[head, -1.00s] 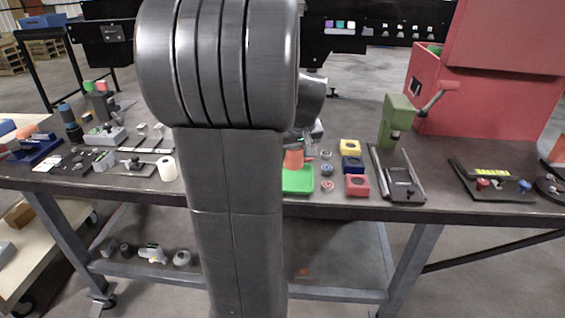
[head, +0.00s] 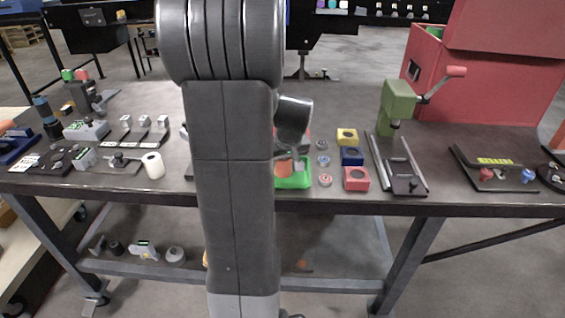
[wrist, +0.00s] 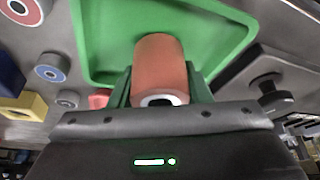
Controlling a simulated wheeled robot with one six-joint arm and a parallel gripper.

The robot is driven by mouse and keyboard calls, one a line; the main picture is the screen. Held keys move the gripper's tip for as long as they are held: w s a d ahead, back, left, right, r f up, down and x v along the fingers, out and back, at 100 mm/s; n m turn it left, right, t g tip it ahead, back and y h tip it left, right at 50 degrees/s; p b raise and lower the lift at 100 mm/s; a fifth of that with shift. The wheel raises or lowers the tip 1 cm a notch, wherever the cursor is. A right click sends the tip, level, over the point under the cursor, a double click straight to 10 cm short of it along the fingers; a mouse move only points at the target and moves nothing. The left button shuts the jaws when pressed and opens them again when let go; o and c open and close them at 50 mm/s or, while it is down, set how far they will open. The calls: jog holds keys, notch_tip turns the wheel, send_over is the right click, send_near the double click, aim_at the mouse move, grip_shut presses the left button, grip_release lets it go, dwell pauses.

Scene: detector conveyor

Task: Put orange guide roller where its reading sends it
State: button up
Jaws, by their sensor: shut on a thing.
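The orange guide roller (wrist: 160,62) is a short orange cylinder with a pale ring around a dark hole at its near end. My gripper (wrist: 160,84) is shut on it, one dark finger on each side. The green tray (wrist: 95,45) lies behind and around the roller in the wrist view; I cannot tell whether the roller touches its floor. In the head view the roller (head: 284,167) shows over the left part of the green tray (head: 300,182), and my arm hides the tray's left side. No reading of the roller can be made out.
Right of the tray stand several small rollers (head: 323,160) and yellow, blue and red (head: 356,178) blocks with holes. A green crank press (head: 397,104) and a red box (head: 480,95) stand farther right. A device with red and green caps (head: 82,90) stands at the left.

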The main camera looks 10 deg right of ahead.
jog(key=shift+f, duration=0.15)
jog(key=shift+f, duration=0.1)
jog(key=shift+f, duration=0.15)
jog(key=o, duration=1.1)
jog(key=shift+c, duration=0.2)
jog(key=shift+r, duration=0.35)
jog(key=v, duration=1.1)
jog(key=shift+s+r, duration=0.25)
jog(key=shift+r, duration=0.1)
